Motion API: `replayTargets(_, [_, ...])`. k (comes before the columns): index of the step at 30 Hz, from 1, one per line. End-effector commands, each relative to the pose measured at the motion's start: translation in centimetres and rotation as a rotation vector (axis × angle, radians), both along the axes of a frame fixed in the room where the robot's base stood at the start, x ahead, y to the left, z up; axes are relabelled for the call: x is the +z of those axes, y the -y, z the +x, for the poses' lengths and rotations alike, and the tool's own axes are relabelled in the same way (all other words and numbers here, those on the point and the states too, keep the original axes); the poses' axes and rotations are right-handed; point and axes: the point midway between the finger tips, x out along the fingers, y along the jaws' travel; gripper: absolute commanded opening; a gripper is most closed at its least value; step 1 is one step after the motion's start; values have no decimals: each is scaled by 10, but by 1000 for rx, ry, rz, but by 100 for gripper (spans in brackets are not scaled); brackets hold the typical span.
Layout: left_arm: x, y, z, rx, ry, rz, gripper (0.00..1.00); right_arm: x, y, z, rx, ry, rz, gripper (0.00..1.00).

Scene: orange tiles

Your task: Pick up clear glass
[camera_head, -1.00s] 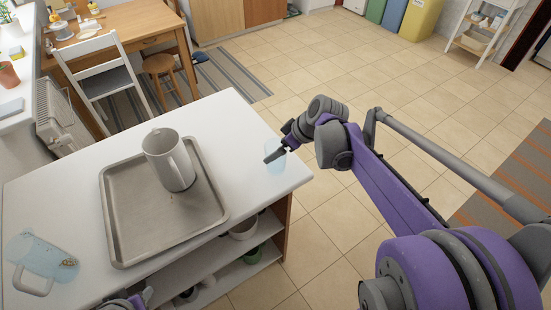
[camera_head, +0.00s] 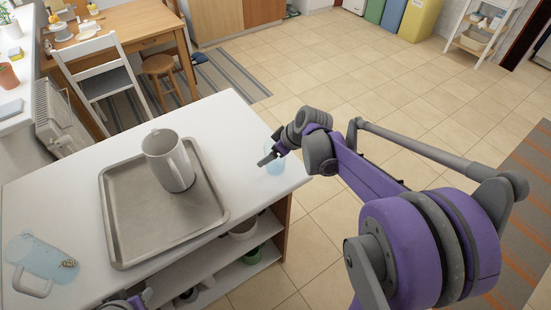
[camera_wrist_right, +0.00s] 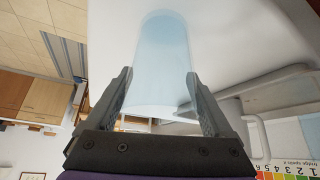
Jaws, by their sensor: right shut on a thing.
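The clear glass (camera_head: 276,166) is pale blue and see-through. It stands upright at the right corner of the white counter in the head view, and it fills the upper middle of the right wrist view (camera_wrist_right: 163,50). My right gripper (camera_head: 267,157) is at the glass, with one finger on each side of it, shut on it. Both fingers show in the right wrist view (camera_wrist_right: 160,78). Only a small piece of my left arm's end (camera_head: 138,298) shows at the bottom edge of the head view, and its jaw state is hidden.
A metal tray (camera_head: 122,235) with a grey mug (camera_head: 168,162) stands on the counter (camera_head: 225,125), left of the glass. A clear pitcher (camera_head: 45,258) lies at the far left. Shelves below the counter hold bowls. The tiled floor to the right is open.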

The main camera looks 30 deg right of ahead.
Motion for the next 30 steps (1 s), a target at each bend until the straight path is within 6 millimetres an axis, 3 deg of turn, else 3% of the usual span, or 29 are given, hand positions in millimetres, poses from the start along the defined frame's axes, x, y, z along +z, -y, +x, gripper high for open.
replayTargets(1, [0,0,0,0,0,0,46,0,0,0,0,0,0,32])
replayTargets(4, [0,0,0,0,0,0,46,0,0,0,0,0,0,16])
replayTargets(14, [1,0,0,0,1,0,46,6,0,0,0,0,0,16])
replayTargets(30, [11,0,5,0,9,0,46,94,0,0,0,1,0,16])
